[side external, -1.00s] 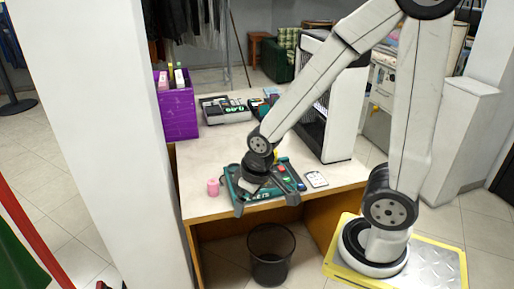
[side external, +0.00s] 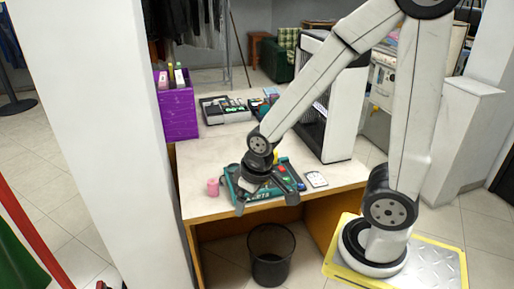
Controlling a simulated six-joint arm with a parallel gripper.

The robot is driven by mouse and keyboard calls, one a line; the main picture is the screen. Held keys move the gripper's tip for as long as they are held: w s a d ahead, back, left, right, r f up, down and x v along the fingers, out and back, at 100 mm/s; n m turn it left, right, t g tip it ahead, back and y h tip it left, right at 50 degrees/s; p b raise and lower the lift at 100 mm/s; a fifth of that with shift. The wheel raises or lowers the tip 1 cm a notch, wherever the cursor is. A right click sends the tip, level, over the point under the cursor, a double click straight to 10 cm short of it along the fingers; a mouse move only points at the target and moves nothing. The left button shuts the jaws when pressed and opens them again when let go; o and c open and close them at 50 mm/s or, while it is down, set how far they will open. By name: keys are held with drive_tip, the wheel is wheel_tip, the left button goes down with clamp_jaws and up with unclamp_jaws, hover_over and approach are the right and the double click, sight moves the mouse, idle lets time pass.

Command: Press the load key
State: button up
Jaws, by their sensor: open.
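A teal control panel (side external: 283,167) with several coloured keys lies near the front edge of the desk. A red key and a blue key show at its right side. I cannot tell which key is the load key, as labels are too small and my gripper covers part of the panel. My gripper (side external: 267,203) points down over the panel with its two fingers spread wide apart, one at the front left and one at the right. It is open and holds nothing that I can see. Whether it touches the panel cannot be told.
A pink cylinder (side external: 213,187) stands left of the panel, and a white card-like item (side external: 315,179) lies right. A purple bin (side external: 178,113), a grey device (side external: 225,109) and a tall black-and-white machine (side external: 340,115) stand farther back. The desk (side external: 205,155) is clear behind the panel.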

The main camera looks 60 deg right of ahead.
clamp_jaws()
idle(1.5)
